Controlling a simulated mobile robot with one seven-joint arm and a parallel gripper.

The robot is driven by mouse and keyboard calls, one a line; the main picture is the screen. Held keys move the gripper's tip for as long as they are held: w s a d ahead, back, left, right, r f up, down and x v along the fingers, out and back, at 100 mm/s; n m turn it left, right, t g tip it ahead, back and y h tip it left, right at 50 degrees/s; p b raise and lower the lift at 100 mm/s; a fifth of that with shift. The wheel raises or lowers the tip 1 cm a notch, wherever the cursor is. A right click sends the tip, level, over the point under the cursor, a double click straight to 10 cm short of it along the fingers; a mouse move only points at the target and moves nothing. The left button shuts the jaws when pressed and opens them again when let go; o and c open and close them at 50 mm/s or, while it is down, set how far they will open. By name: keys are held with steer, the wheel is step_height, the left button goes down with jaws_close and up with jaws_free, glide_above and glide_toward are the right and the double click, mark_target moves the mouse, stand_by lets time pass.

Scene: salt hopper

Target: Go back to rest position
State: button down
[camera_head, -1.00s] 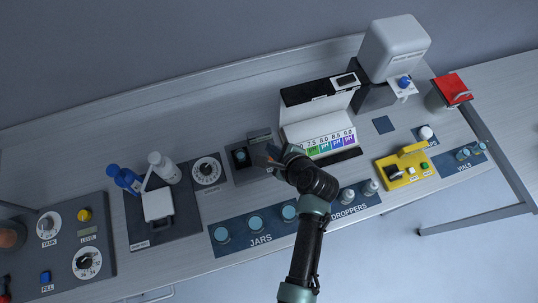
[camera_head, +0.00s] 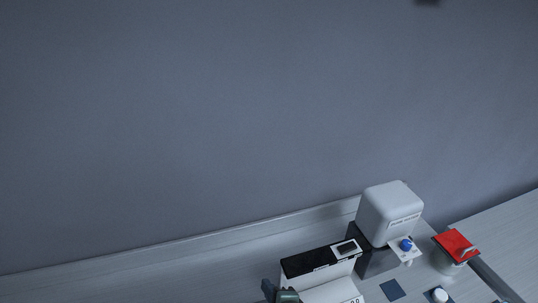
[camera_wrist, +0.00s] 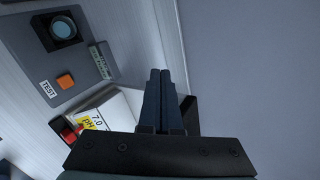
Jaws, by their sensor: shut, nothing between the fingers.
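My gripper (camera_wrist: 165,100) shows in the wrist view with its two dark fingers side by side and nothing between them. It points along the bench near the back edge and wall. In the head view only a small dark part of my arm shows at the bottom edge, in front of the black-and-white pH box (camera_head: 318,261); the fingers are not clear there. The wrist view shows part of the pH box (camera_wrist: 119,103) partly hidden behind my gripper.
A white dispenser with a blue button (camera_head: 391,212) stands right of the pH box. A red-lidded bin (camera_head: 455,243) is at the right. The grey test unit (camera_wrist: 88,68) has an orange button (camera_wrist: 65,81) and a round vial or jar top (camera_wrist: 63,28).

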steer(key=w+r+n+t+h+b, duration=0.15)
steer(key=r+n+t, duration=0.35)
steer(key=r, duration=1.1)
steer(key=w+r+n+t+h+b, duration=0.1)
steer(key=w+r+n+t+b, duration=0.3)
steer(key=r, duration=1.2)
steer(key=s+r+n+t+h+b, duration=0.1)
steer(key=s+r+n+t, duration=0.3)
steer(key=s+r, duration=0.4)
steer(key=s+r+n+t+b, duration=0.1)
steer(key=s+r+n+t, duration=0.3)
steer(key=s+r, duration=0.5)
step_height(320, 180, up, 5)
steer(key=shift+s+r+n+h, duration=0.1)
steer(key=shift+s+n+h, duration=0.15)
steer(key=shift+n+h, duration=0.15)
steer(key=shift+d, duration=0.1)
